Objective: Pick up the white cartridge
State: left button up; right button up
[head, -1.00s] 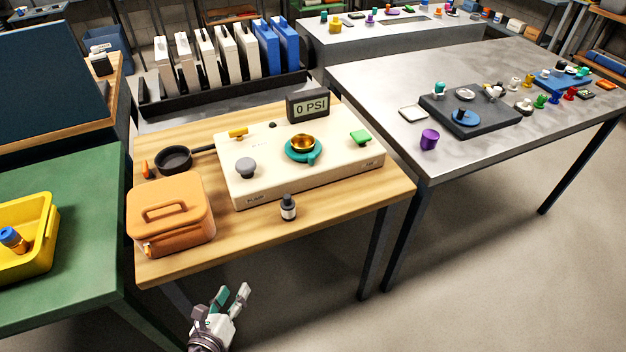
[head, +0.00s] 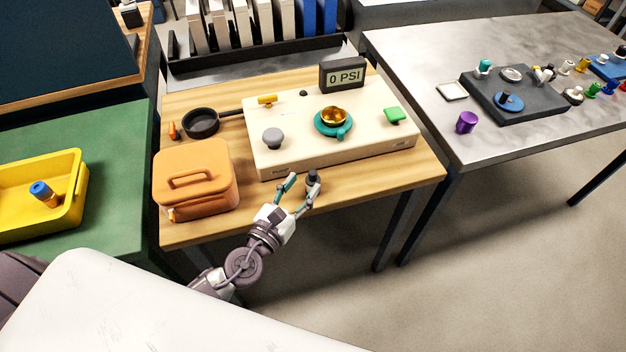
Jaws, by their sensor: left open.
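No plainly white cartridge stands out. The closest match is a small dark-capped bottle (head: 313,178), which showed a pale band earlier; it stands upright near the front edge of the wooden table, in front of the cream pump box. My left gripper (head: 300,192) is open, its two teal-tipped fingers pointing at the table's far side. Its right finger overlaps the bottle's lower part, hiding the band. I cannot tell whether they touch. Nothing is seen held between the fingers. My right gripper is not in view.
The cream pump box (head: 350,145) carries a brass cup (head: 334,116), knobs and a gauge reading 0 PSI (head: 343,75). An orange case (head: 195,180) stands left of the gripper. A yellow bin (head: 75,205) sits on the green table. A metal table (head: 420,65) stands right, across a gap.

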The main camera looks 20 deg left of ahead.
aim_at(311, 178)
pick_arm(q)
jog(key=x, duration=0.2)
jog(key=p+x, duration=0.1)
jog(key=x, duration=0.2)
jog(key=shift+s+d, duration=0.1)
jog(key=shift+d, duration=0.1)
grip_shut()
